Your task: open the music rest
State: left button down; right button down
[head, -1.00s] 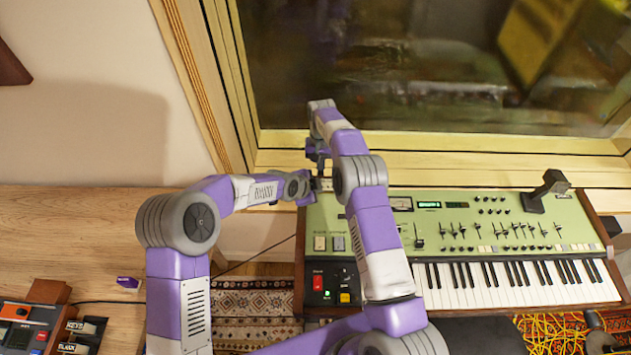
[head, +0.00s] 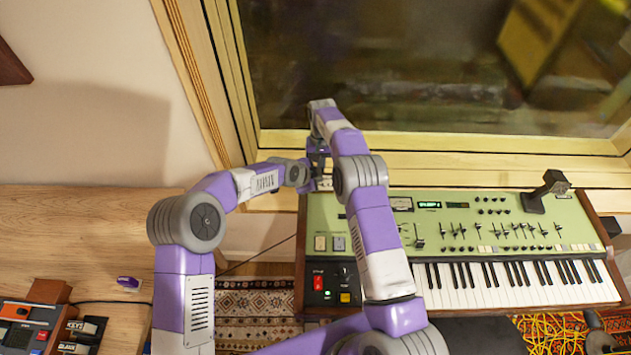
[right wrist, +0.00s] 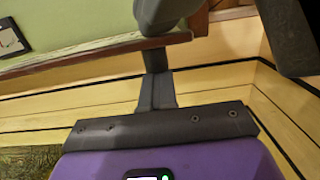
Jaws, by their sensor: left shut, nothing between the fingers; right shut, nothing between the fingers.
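The green synthesizer keyboard (head: 470,228) stands at the right in the head view. I cannot clearly make out a music rest on it; its back left corner is partly covered by my arms. My left gripper (head: 317,182) is at that back left corner, small and partly hidden; it is shut and empty. My right arm reaches over the synthesizer's left end and bends down at the same corner, its fingertips hidden there in the head view. In the right wrist view my right gripper (right wrist: 155,85) is shut and empty, close to the green panel's wooden edge (right wrist: 95,50).
A dark upright fitting (head: 547,192) stands at the synthesizer's back right. The pale wooden window ledge (head: 450,165) runs close behind it. A wooden desk (head: 90,230) with small devices is at the left; a patterned rug (head: 255,310) lies between.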

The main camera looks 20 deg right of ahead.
pick_arm(q)
jog(key=shift+w+r, duration=0.1)
jog(key=shift+w, duration=0.2)
pick_arm(e)
jog(key=shift+s+a, duration=0.25)
